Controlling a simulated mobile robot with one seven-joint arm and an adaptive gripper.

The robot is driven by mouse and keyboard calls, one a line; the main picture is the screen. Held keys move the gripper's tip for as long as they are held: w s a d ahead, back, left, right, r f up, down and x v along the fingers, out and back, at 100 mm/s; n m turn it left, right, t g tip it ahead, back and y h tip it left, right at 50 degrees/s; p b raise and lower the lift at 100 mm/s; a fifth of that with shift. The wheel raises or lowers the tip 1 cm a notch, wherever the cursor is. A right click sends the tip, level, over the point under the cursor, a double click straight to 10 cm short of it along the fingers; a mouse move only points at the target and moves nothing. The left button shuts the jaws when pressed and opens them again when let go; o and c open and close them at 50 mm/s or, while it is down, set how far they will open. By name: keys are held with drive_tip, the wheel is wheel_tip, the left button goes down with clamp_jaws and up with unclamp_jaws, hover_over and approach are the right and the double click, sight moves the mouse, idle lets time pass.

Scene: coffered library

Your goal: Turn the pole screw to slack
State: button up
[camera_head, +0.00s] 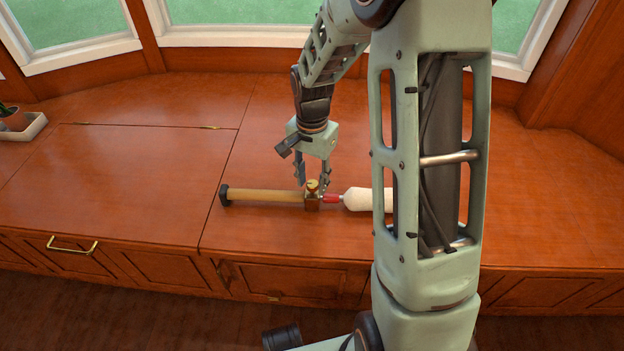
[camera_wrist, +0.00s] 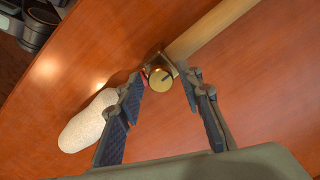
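The pole (camera_head: 265,196) lies flat on the wooden counter. It has a tan wooden shaft with a black end cap at left and a pale fluffy head (camera_head: 358,199) past a red collar. The brass pole screw (camera_head: 312,185) stands on top of a brass block in the middle. In the wrist view the screw's round knob (camera_wrist: 160,78) shows a dark slot or pointer line. My gripper (camera_head: 312,184) points down over the screw. Its two fingers are apart, with the knob between or just beyond their tips in the wrist view; I cannot tell whether they touch it.
The counter (camera_head: 160,160) is broad and mostly clear around the pole. A potted plant in a white tray (camera_head: 30,128) stands at far left. Drawers with brass handles (camera_head: 72,245) line the front, and windows stand behind. My arm hides part of the counter at right.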

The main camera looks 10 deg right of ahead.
clamp_jaws()
